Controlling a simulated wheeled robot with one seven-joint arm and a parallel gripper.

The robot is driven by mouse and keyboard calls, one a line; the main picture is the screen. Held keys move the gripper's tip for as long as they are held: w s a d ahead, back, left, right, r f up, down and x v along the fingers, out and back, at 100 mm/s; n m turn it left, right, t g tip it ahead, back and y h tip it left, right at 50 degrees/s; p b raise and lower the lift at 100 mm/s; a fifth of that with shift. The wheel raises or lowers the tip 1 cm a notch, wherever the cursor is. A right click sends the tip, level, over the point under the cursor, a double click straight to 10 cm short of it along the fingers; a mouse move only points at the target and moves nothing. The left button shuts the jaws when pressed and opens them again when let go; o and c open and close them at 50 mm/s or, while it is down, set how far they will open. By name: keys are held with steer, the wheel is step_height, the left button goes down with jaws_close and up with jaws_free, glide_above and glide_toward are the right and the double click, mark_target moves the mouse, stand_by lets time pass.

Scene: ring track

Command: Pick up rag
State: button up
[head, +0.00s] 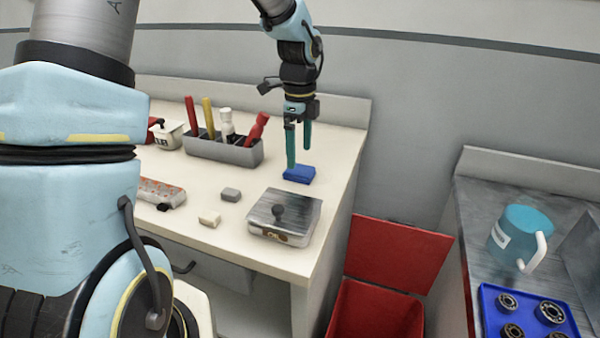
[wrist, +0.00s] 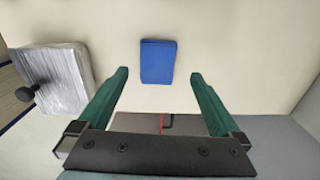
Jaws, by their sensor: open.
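The rag looks to be the small blue folded block (head: 299,174) lying flat near the right edge of the cream worktop. In the wrist view the blue rag (wrist: 158,61) lies beyond the fingertips, roughly centred between them. My gripper (head: 299,150) has green fingers pointing down and is above the rag in the head view. In the wrist view my gripper (wrist: 160,75) is open, with nothing between its fingers. The fingers appear apart from the rag; the exact height above it is hard to tell.
A metal-lidded box (head: 284,217) with a dark knob stands in front of the rag. A grey tool holder (head: 222,150) stands behind left. A red open bin (head: 375,312) is beside the worktop. A teal mug (head: 520,232) and blue bearing tray (head: 566,318) are on the right counter.

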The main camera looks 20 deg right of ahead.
mark_target(299, 169)
steer(key=shift+s+a+f+p, duration=0.15)
steer(key=shift+f+p, duration=0.25)
steer(key=shift+f, duration=1.95)
steer(key=c, duration=1.4)
step_height(299, 169, up, 10)
steer(key=b, duration=0.1)
